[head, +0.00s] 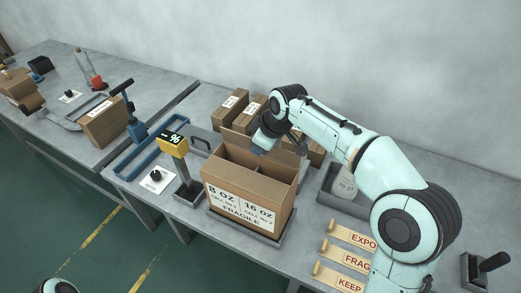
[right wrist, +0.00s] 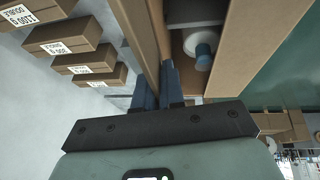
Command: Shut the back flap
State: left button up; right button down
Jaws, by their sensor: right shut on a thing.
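The open carton (head: 238,205) stands on a dark tray at the front of the table, its printed face with "8 OZ", "16 OZ" and "FRAGILE" towards me. A divider splits its inside. The back flap (head: 236,141) stands up at the carton's rear edge. My right gripper (head: 264,146) is at that flap. In the right wrist view the fingers (right wrist: 157,82) are shut on the brown flap (right wrist: 145,40). A white and blue cylinder (right wrist: 204,52) sits inside the carton beside them. My left gripper is out of view.
Several labelled brown boxes (head: 233,104) stand behind the carton. A yellow display on a post (head: 174,145) is close on its left. Wooden label strips (head: 340,277) and a grey bin (head: 327,203) are on the right. Another table (head: 60,120) holds more items.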

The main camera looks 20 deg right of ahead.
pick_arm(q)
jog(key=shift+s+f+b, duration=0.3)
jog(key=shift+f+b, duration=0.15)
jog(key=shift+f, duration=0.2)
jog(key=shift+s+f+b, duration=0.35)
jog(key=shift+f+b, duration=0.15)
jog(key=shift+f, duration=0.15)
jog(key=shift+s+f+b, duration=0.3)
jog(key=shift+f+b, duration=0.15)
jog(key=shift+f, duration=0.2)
pick_arm(e)
jog(key=shift+s+a+f+n+t+h, duration=0.15)
jog(key=shift+a+t+h, duration=0.05)
jog(key=shift+t+h, duration=0.25)
jog(key=shift+s+a+f+n+t+h, duration=0.1)
jog(key=shift+s+a+n+t+h, duration=0.05)
jog(key=shift+t+h, duration=0.25)
jog(key=c, duration=1.3)
grip_release()
jog(key=shift+r, duration=0.1)
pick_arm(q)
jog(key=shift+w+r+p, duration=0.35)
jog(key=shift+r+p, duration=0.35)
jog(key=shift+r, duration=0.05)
pick_arm(e)
jog(key=v, duration=1.3)
jog(key=shift+s+a+r, duration=0.1)
jog(key=shift+r, duration=0.05)
